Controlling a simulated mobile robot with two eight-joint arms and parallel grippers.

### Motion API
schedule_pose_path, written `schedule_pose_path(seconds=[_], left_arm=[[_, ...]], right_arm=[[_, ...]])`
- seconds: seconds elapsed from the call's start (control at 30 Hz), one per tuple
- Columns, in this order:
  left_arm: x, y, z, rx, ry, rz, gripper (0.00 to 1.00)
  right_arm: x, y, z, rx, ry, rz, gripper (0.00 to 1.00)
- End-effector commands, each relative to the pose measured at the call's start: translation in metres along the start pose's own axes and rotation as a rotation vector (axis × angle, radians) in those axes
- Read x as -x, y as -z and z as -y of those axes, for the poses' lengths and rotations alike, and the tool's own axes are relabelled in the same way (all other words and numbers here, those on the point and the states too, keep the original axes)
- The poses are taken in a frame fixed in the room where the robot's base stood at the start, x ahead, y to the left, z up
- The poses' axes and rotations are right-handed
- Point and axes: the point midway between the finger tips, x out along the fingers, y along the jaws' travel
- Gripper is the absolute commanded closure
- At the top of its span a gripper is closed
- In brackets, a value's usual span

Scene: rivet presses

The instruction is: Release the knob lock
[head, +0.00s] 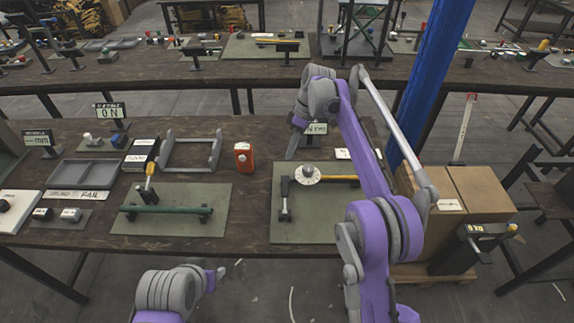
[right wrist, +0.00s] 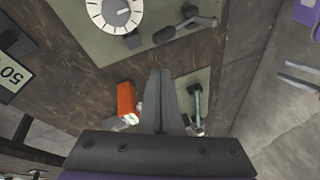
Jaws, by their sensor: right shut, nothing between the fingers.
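A white dial (head: 307,174) with a small knob at its centre sits on the green mat at the right of the near table. It also shows in the right wrist view (right wrist: 115,11). A black part with a yellow-ended bar (head: 340,178) extends beside it; I cannot tell which part is the lock. My right gripper (head: 292,152) is shut and empty, above the table just behind the dial. In the right wrist view its fingers (right wrist: 160,75) lie together, apart from the dial. My left gripper (right wrist: 282,71) is open, its two prongs spread and empty, off the table's near edge.
An orange box (head: 243,157) stands left of the dial. A second mat (head: 200,228) holds a green bar and a yellow-handled tool. Grey trays and signs fill the table's left. Cardboard boxes (head: 478,190) and a blue post (head: 430,85) stand at the right.

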Motion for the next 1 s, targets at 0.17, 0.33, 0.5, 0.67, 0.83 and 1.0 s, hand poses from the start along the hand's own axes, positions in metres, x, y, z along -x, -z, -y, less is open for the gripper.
schedule_pose_path(seconds=[0.17, 0.33, 0.5, 0.67, 0.83, 1.0], left_arm=[[0.008, 0.012, 0.0, 0.0, 0.0, -0.013, 0.5], [0.008, 0.013, 0.0, 0.0, 0.0, -0.014, 0.5], [0.008, 0.012, 0.0, 0.0, 0.0, -0.013, 0.5], [0.008, 0.012, 0.0, 0.0, 0.0, -0.013, 0.5], [0.008, 0.012, 0.0, 0.0, 0.0, -0.013, 0.5], [0.008, 0.013, 0.0, 0.0, 0.0, -0.013, 0.5]], right_arm=[[0.022, 0.004, -0.009, 0.0, -0.001, -0.001, 1.0], [0.024, 0.004, -0.01, 0.0, 0.001, 0.0, 1.0], [0.023, 0.003, -0.01, 0.0, 0.002, 0.0, 1.0], [0.023, 0.003, -0.01, 0.0, 0.001, 0.0, 1.0], [0.028, 0.001, -0.008, -0.015, -0.009, -0.001, 1.0], [0.051, -0.017, 0.007, -0.122, -0.078, -0.012, 1.0]])
